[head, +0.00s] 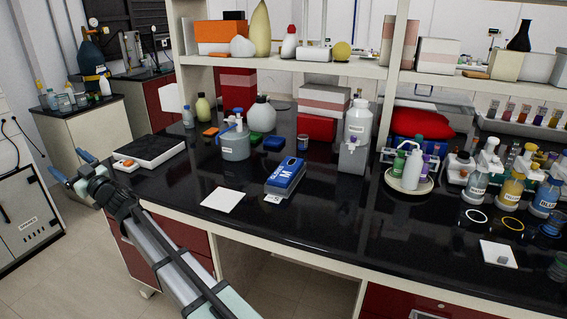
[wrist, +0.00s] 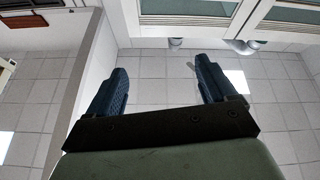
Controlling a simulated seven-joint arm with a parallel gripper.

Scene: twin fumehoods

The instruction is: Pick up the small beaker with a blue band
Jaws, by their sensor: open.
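My gripper (head: 70,167) is open and empty at the left, raised in front of the bench's left end. Another small bluish vessel (head: 551,223) stands at the far right. My gripper is far from both, and no beaker shows in the wrist view.
A blue-topped device (head: 287,174) and a white square (head: 222,200) lie on the black bench (head: 300,225). A shelf (head: 290,64) overhangs the back. The front middle is mostly clear.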

